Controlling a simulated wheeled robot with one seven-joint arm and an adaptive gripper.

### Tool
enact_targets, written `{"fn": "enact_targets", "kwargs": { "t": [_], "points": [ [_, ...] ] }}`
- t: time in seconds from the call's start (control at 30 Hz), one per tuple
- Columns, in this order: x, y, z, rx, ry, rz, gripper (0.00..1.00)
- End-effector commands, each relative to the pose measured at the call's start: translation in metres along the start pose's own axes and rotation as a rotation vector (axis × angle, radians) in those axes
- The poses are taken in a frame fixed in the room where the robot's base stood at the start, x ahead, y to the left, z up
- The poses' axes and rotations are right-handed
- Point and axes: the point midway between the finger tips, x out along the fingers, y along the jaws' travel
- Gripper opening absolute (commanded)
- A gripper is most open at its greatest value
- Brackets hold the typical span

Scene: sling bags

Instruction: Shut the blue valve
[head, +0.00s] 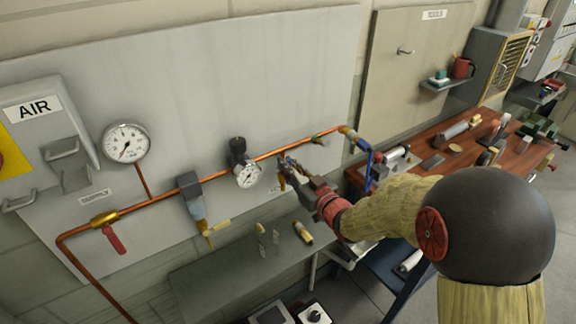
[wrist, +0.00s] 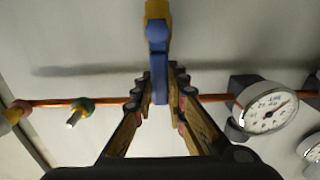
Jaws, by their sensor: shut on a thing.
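The blue valve's handle (wrist: 158,65) stands between my fingers in the wrist view, with a yellow part at its upper end. It lies across the line of the copper pipe (wrist: 215,98). My gripper (wrist: 160,92) is shut on this blue handle. In the head view my gripper (head: 287,172) is at the pipe, right of the small gauge, and mostly covers the valve. The yellow part (head: 282,184) shows just below the pipe there. The valve's body is hidden behind the fingers.
A small gauge (head: 248,175) with a black regulator (head: 238,148) is close left of my gripper. A green valve (head: 318,139) is to its right. A red-handled valve (head: 115,240) hangs farther left. A grey shelf (head: 235,265) with loose parts lies below.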

Motion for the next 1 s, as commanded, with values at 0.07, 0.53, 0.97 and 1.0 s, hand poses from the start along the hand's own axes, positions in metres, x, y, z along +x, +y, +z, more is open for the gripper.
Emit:
{"fn": "enact_targets", "kwargs": {
  "t": [0.07,0.53,0.97,1.0],
  "points": [
    [0.000,0.000,0.000,0.000,0.000,0.000,0.00],
    [0.000,0.000,0.000,0.000,0.000,0.000,0.00],
    [0.000,0.009,0.000,0.119,-0.002,0.002,0.00],
    [0.000,0.010,0.001,0.147,-0.002,0.002,0.00]
  ]
}}
